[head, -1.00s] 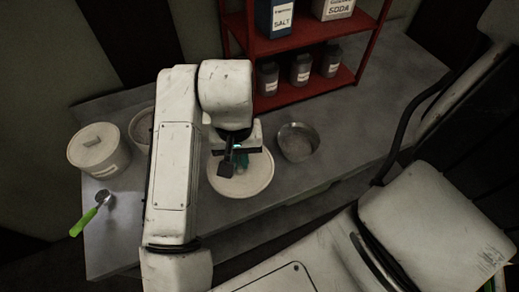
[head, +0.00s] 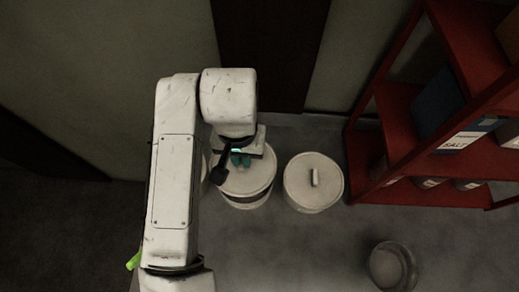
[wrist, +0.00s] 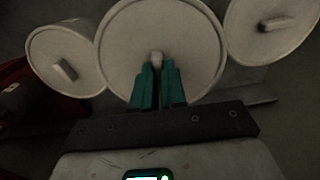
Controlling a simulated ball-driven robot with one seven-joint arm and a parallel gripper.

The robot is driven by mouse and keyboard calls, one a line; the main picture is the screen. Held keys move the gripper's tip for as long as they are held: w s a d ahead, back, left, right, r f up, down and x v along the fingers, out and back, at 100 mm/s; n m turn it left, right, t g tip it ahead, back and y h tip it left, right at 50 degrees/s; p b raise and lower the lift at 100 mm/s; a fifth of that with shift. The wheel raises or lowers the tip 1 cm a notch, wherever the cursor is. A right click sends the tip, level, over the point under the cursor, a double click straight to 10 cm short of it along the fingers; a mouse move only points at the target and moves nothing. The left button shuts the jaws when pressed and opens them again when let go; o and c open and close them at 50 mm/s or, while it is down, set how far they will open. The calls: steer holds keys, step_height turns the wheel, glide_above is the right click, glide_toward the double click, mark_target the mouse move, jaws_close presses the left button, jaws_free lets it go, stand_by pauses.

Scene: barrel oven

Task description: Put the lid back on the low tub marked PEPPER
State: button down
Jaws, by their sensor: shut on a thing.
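My gripper (head: 240,162), with teal fingers, is shut on the knob of a round pale lid (head: 260,182). The lid fills the upper middle of the wrist view (wrist: 125,40), with the gripper (wrist: 157,68) at its knob. In the head view a low pale tub (head: 246,204) shows just under the lid's front edge. I cannot tell whether the lid rests on it or hangs slightly above. No PEPPER marking is readable, and the tub's inside is hidden.
A lidded tub (head: 313,184) stands close on the right, near the red shelf (head: 390,190) with its containers. Another lid (wrist: 290,20) shows at right in the wrist view. An empty-looking round dish (head: 392,266) is at front right. A green handle (head: 134,262) shows beside my arm.

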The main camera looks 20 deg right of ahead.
steer(key=shift+f+b, duration=1.9)
steer(key=shift+f, duration=0.4)
steer(key=shift+f+b, duration=0.5)
steer(key=shift+f, duration=0.35)
steer(key=shift+f+p, duration=0.15)
steer(key=shift+p, duration=0.15)
stand_by(0.3)
steer(key=c, duration=0.6)
jaws_free()
steer(key=shift+r+p, duration=2.95)
steer(key=shift+r, duration=0.6)
steer(key=shift+s, duration=0.1)
